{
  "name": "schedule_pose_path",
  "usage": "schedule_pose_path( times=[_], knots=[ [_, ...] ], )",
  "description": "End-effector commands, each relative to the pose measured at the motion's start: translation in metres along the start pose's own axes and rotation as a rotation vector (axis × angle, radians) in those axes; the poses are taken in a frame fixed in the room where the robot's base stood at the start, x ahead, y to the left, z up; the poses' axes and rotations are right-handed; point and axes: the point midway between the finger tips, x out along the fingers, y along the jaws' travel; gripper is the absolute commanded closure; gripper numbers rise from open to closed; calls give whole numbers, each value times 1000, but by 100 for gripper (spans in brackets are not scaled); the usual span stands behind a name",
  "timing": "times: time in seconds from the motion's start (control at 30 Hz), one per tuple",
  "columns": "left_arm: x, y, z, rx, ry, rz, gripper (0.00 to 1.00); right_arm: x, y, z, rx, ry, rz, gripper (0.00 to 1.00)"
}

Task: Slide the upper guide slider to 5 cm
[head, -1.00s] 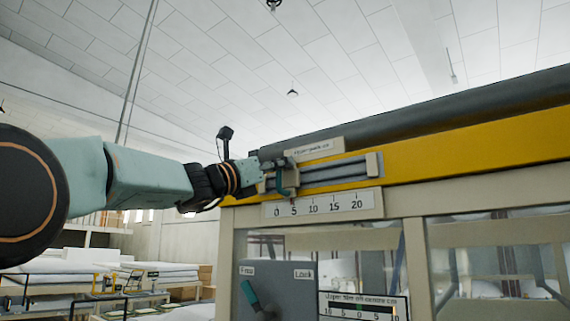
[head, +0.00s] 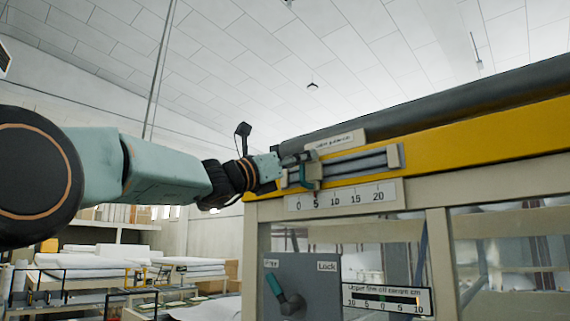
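The upper guide slider (head: 315,171) is a dark block on grey rails at the left end of the yellow beam. Its lower end stands about over the 5 mark of the white scale plate (head: 347,195), which reads 0, 5, 10, 15, 20. My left gripper (head: 301,170) reaches in from the left and is at the slider, its dark and teal fingers overlapping it. The overlap hides whether the fingers are closed on it. My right gripper is not in view.
The yellow beam (head: 470,142) carries a long dark roller (head: 450,108) above it. Below are a grey panel with a teal lever (head: 282,295), a small film-centre gauge (head: 388,299) and glazed frames. White stacks (head: 95,262) lie at the lower left.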

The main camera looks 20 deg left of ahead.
Motion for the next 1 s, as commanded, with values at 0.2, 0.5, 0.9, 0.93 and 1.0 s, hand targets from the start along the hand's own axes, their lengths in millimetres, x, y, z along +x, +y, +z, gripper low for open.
schedule_pose_path(
  times=[0.2,0.5,0.9,0.93,1.0],
  knots=[
    [-31,2,1,-5,-3,1,64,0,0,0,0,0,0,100],
    [-58,3,0,-4,-1,0,64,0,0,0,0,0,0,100],
    [-61,3,0,-3,-1,0,64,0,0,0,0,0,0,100],
    [-61,3,0,-3,-1,0,64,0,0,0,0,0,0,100],
    [-61,3,0,-3,-1,0,64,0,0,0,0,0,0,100]
  ],
)
